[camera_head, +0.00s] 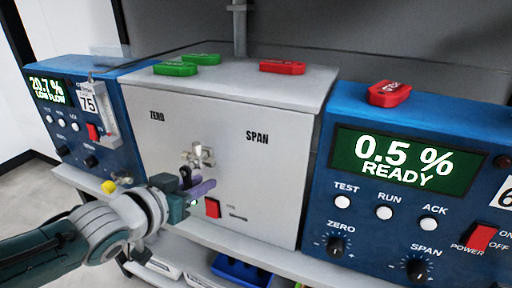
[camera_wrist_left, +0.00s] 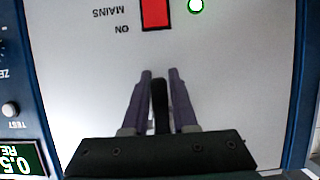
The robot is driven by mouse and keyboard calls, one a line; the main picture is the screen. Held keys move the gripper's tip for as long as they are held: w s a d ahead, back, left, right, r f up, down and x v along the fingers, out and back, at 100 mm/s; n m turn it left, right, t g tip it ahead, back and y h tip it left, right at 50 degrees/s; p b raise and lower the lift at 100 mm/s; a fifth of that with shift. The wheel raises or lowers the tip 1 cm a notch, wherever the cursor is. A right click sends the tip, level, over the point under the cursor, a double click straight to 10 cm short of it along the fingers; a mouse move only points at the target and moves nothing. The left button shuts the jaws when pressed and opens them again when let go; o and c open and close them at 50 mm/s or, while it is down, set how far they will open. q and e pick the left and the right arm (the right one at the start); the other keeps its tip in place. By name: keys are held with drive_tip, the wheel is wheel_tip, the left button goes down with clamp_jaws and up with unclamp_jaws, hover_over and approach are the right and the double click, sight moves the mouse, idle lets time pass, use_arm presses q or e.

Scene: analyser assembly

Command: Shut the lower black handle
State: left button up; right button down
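The lower black handle (camera_head: 185,175) is on the front of the grey cabinet, just below a silver valve fitting (camera_head: 198,154). My left gripper (camera_head: 203,188) is at the cabinet front, right by the handle, and its fingers partly hide it. In the left wrist view the black handle (camera_wrist_left: 159,103) lies between the two purple fingers of my left gripper (camera_wrist_left: 160,75). The fingers stand apart on either side of it; I cannot tell whether they press on it. My right gripper is not in view.
The grey cabinet (camera_head: 285,160) has a red mains switch (camera_head: 212,208) just right of my left gripper. Blue analysers stand to the left (camera_head: 118,150) and right (camera_head: 315,215). Green tags (camera_head: 175,69) and a red tag (camera_head: 282,68) lie on the cabinet. A yellow piece (camera_head: 108,186) sits left of my wrist.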

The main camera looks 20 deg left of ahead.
use_arm(q)
drive_tip(key=o, duration=0.3)
drive_tip(key=shift+p+v, duration=2.2)
drive_tip(key=shift+v, duration=2.8)
drive_tip(key=s+d+r+g+p, duration=0.2)
drive_tip(key=s+r+g, duration=0.15)
drive_tip(key=s, duration=0.35)
drive_tip(key=s+d+r+m+g+y+p, duration=0.1)
drive_tip(key=s+d+r+g+p, duration=0.1)
drive_tip(key=s+r+g, duration=0.3)
drive_tip(key=s+d+r+g+p, duration=0.2)
drive_tip(key=s+d+r, duration=0.1)
drive_tip(key=s, duration=0.5)
drive_tip(key=shift+t, duration=0.25)
wheel_tip(320, 180, up, 35)
drive_tip(key=p, duration=3.5)
drive_tip(key=shift+w+a+r, duration=0.1)
drive_tip(key=shift+a+r, duration=0.05)
drive_tip(key=shift+r, duration=0.1)
